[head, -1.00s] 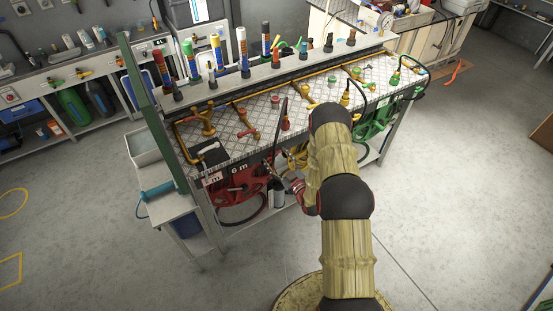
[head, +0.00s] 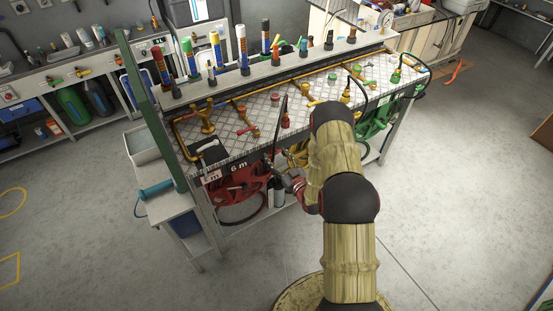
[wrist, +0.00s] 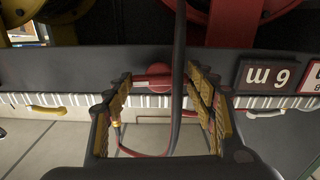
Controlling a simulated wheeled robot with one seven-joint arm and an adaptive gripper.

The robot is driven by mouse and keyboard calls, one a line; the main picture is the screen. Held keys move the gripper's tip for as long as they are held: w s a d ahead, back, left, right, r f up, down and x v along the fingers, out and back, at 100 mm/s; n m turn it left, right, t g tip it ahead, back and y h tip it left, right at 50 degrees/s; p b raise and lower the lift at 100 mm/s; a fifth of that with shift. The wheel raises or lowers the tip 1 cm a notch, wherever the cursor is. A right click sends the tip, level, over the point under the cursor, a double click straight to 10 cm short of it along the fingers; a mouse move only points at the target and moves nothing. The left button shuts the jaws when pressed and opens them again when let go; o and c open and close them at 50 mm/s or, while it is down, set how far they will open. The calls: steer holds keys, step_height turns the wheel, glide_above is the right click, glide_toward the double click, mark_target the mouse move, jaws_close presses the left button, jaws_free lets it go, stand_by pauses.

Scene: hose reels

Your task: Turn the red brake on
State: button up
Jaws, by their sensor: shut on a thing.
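The red brake (wrist: 153,80) is a red lever with a round hub on the dark front panel of the bench, in the middle of the wrist view. My gripper (wrist: 160,88) has one finger on either side of it and is shut on it. A dark hose (wrist: 179,45) runs down past the hub, also between the fingers, and partly covers the brake. In the head view my gripper (head: 286,180) is at the bench's front, right of the red hose reel (head: 240,188). The brake cannot be made out there.
The "6 m" label (wrist: 269,76) is on the panel beside my gripper. A yellow reel (wrist: 66,8) is on the other side. The bench top (head: 270,106) carries valves and pipes. The floor in front is clear.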

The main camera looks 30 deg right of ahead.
steer(key=shift+m, duration=0.4)
steer(key=o, duration=1.2)
steer(key=shift+c, duration=0.2)
steer(key=s, duration=1.2)
steer(key=shift+d, duration=0.2)
